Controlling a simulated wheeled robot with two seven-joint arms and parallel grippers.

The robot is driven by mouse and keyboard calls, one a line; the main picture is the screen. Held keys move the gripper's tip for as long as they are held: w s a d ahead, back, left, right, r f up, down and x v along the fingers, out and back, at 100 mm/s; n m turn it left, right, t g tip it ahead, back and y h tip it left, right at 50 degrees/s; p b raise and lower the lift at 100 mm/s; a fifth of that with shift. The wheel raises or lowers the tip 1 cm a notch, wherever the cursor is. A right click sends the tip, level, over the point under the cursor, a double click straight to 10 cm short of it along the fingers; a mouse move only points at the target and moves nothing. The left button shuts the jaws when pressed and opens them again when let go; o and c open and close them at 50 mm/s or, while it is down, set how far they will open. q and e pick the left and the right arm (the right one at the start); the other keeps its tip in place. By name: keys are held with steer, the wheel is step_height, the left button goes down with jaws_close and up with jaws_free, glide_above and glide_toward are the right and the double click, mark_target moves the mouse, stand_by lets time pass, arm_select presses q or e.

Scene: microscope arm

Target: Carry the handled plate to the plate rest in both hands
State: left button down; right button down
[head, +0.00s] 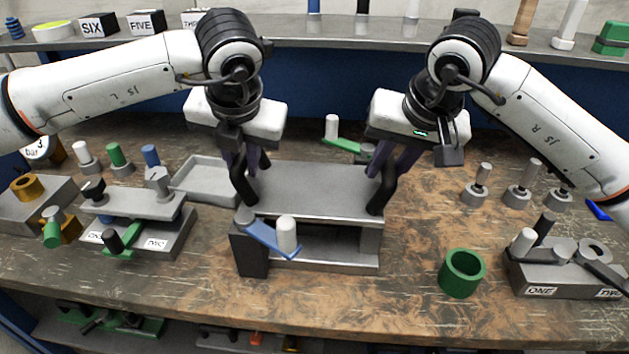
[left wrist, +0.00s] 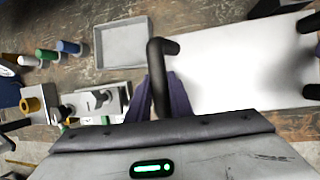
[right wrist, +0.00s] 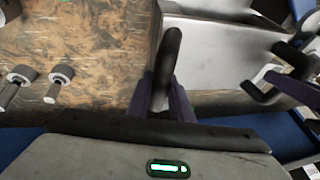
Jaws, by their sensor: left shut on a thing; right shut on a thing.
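The handled plate (head: 318,188) is a flat grey plate with a black handle at each end. It also shows in the left wrist view (left wrist: 235,80) and the right wrist view (right wrist: 205,55). My left gripper (head: 243,178) is shut on the left black handle (left wrist: 157,75). My right gripper (head: 385,180) is shut on the right black handle (right wrist: 168,62). The plate looks level, above a grey stand (head: 340,262) with a post at its right. I cannot tell whether plate and stand touch, or for certain which thing is the plate rest.
A blue lever (head: 266,238) with a white knob (head: 287,234) sits at the stand's front left. A grey tray (head: 207,183) lies left of the plate. A green ring (head: 462,272) stands at right. Lever fixtures flank both sides. Bare tabletop (head: 425,215) lies right of the plate.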

stand_by(0.8)
arm_select(q)
steer(key=shift+w+r, duration=0.1)
steer(key=shift+r, duration=0.3)
arm_select(e)
steer(key=shift+w+r, duration=0.1)
steer(key=shift+r, duration=0.3)
arm_select(q)
steer(key=shift+w, duration=0.15)
arm_select(e)
steer(key=shift+w, duration=0.15)
